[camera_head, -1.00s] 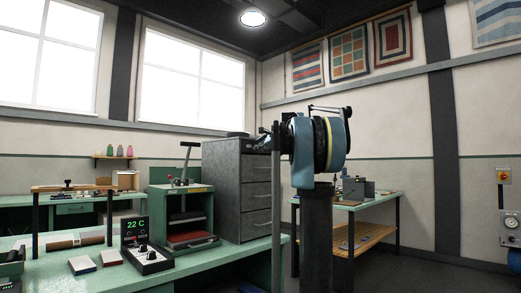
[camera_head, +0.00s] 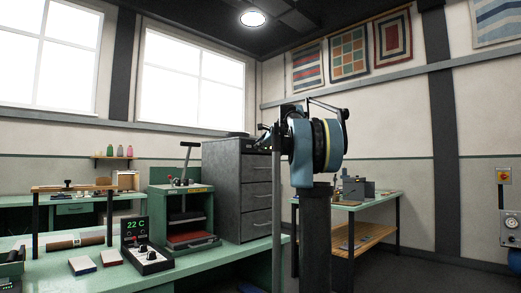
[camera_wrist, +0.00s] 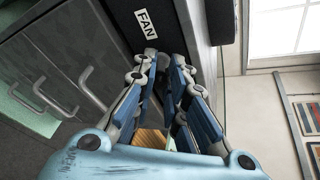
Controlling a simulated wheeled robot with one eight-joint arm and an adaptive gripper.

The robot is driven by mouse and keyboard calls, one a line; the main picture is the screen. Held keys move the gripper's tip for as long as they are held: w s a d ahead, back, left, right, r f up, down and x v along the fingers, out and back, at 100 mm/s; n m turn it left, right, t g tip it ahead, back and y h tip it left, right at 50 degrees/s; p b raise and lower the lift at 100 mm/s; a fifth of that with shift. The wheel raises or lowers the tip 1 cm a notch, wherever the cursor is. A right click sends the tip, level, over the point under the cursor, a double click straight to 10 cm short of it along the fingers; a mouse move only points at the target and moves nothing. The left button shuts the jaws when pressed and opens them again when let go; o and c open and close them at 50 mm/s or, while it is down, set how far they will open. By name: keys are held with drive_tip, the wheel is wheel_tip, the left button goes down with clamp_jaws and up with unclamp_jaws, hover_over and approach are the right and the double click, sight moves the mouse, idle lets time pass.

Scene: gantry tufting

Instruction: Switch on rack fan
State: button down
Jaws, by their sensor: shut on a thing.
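A white label reading FAN (camera_wrist: 146,24) is on a dark panel at the top of the wrist view. My gripper (camera_wrist: 165,60) reaches up to just below and right of this label, with its two blue-padded fingers close together. It is shut on a small part there, but the fingers hide that part and I cannot tell its shape or position. In the head view my gripper (camera_head: 265,138) is at the top right of the grey drawer cabinet (camera_head: 228,190), mostly hidden by my arm. A dark flat object (camera_head: 237,134) lies on the cabinet top.
A green bench (camera_head: 210,262) fills the lower left, with a control box (camera_head: 148,260) and a 22 C display (camera_head: 135,230) on it. A green press stand (camera_head: 181,210) is left of the cabinet. A wooden-shelved table (camera_head: 370,206) stands behind my arm.

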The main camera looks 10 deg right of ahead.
idle(0.3)
drive_tip(key=c, duration=1.6)
unclamp_jaws()
drive_tip(key=shift+c, duration=0.2)
drive_tip(key=v, duration=1.1)
drive_tip(key=shift+s+r, duration=0.25)
drive_tip(key=shift+s, duration=0.1)
drive_tip(key=shift+d, duration=0.15)
drive_tip(key=s+a+f+n+g, duration=0.2)
drive_tip(key=s+a+f+n, duration=0.15)
drive_tip(key=s+f, duration=0.55)
drive_tip(key=s+a+f+n+g+h, duration=0.15)
drive_tip(key=s+f+n, duration=0.3)
drive_tip(key=f, duration=0.85)
drive_tip(key=s+a+f+n+g, duration=0.3)
drive_tip(key=s+f, duration=0.5)
drive_tip(key=f, duration=0.2)
drive_tip(key=s+d+f+n+g+h, duration=0.1)
drive_tip(key=s+f+n, duration=0.1)
drive_tip(key=s+f, duration=0.6)
drive_tip(key=s+d+f+n+g+h, duration=0.2)
drive_tip(key=s+f, duration=0.6)
drive_tip(key=f, duration=0.6)
drive_tip(key=s+d+f+n+g+h, duration=0.1)
drive_tip(key=s+f+n, duration=0.3)
drive_tip(key=s+f, duration=0.4)
wheel_tip(320, 180, down, 4)
drive_tip(key=shift+s+d+r, duration=0.25)
drive_tip(key=shift+s, duration=0.05)
